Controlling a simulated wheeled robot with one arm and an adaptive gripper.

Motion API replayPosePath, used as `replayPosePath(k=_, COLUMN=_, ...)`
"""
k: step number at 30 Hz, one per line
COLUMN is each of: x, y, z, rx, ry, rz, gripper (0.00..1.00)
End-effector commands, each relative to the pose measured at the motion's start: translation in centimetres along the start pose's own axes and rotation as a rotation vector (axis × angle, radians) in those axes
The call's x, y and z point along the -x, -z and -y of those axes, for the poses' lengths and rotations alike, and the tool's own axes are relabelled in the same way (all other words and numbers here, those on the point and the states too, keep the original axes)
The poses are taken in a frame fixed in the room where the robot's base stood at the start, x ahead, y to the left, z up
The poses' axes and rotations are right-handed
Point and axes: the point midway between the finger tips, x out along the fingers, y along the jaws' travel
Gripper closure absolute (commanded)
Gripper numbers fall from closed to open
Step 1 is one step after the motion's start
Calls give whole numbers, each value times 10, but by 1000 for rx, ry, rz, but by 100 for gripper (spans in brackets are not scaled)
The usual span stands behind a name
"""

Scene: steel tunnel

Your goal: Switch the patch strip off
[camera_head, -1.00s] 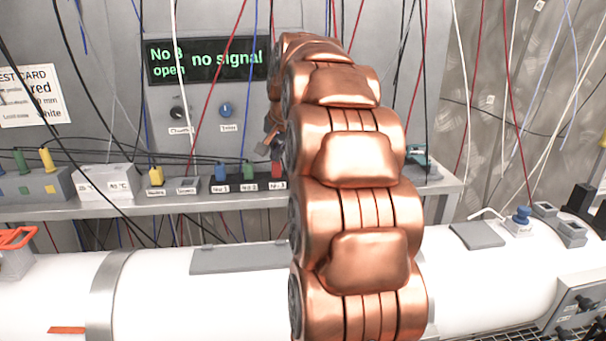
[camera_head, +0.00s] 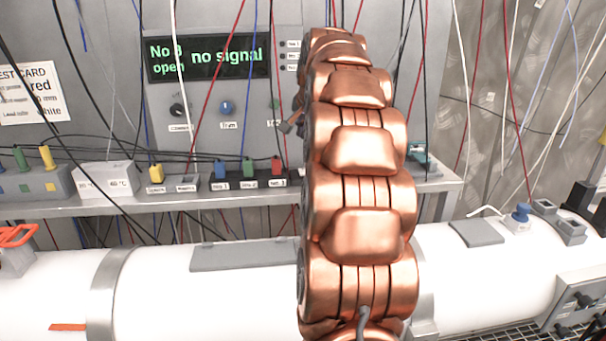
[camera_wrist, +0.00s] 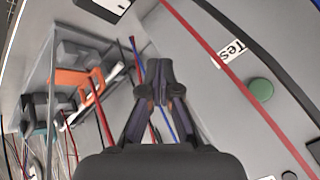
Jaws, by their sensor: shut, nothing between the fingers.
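My gripper (camera_wrist: 160,82) shows in the wrist view with its dark fingers shut and empty, in front of the grey panel. In the head view only a small part of it shows beside my copper arm, near the panel. No label reading patch strip is legible. A dark strip (camera_head: 249,185) on the shelf carries a blue, a green and a red piece; I cannot tell if it is the patch strip. In the wrist view an orange part (camera_wrist: 72,77) and a white bar (camera_wrist: 92,97) lie left of the fingers, apart from them. My arm hides some of the shelf.
The panel's display (camera_head: 208,54) reads "No 3 open" and "no signal". A blue knob (camera_head: 227,107) is below it. A green button (camera_wrist: 261,90) shows in the wrist view. Loose cables hang across the panel. A white pipe (camera_head: 200,305) runs below the shelf.

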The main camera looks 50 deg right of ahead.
Motion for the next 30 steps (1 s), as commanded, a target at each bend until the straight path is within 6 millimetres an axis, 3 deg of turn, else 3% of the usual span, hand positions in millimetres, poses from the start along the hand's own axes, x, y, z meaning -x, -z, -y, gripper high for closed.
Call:
replayPosePath(k=18, x=-49, y=-35, z=-36, rx=-1, ry=0, rz=0, gripper=100)
replayPosePath(k=30, x=-56, y=-41, z=-41, rx=0, ry=-1, rz=1, gripper=100)
